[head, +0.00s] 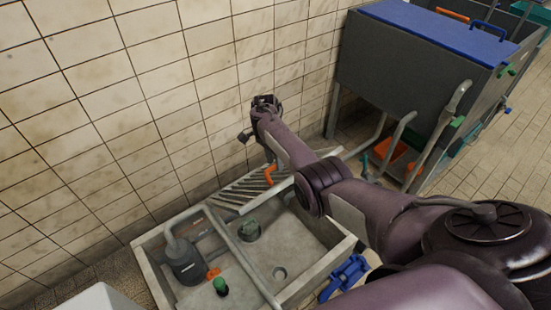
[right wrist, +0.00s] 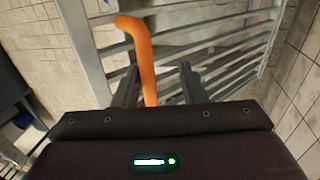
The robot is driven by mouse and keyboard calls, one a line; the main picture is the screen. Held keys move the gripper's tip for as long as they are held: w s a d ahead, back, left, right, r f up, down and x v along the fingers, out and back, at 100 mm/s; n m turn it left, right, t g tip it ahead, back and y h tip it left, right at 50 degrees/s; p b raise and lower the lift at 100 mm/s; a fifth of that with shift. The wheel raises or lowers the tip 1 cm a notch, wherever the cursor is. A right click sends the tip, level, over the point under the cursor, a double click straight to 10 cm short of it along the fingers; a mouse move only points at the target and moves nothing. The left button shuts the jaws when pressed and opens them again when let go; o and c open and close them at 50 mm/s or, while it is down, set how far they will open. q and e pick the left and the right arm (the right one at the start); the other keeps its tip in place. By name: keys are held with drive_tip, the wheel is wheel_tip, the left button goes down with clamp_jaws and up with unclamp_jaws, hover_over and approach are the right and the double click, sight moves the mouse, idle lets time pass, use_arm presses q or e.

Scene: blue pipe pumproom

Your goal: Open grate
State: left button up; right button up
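The grate (head: 240,191), a slatted grey metal panel, slopes over the back of the concrete basin. It also shows in the right wrist view (right wrist: 215,50) as pale bars in a frame. Its bent orange handle (head: 269,173) shows just below my right arm. In the right wrist view the handle (right wrist: 140,50) runs down between the two dark fingers of my right gripper (right wrist: 157,85). The fingers are apart, with the handle nearer the left one and a gap to the right one. I cannot tell whether they touch it. My left gripper is not in view.
The concrete basin (head: 318,232) holds a dark grey pump (head: 186,262), green fittings and grey pipes. A blue valve (head: 345,275) sits at its right. A dark grey tank with a blue lid (head: 437,30) stands at back right. The tiled wall (head: 130,110) rises close behind.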

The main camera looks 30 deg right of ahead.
drive_tip(key=shift+s+d+r, duration=0.15)
drive_tip(key=shift+d+r, duration=0.05)
drive_tip(key=shift+r, duration=0.2)
drive_tip(key=v, duration=0.7)
drive_tip(key=shift+r+p, duration=0.3)
drive_tip(key=shift+p, duration=0.05)
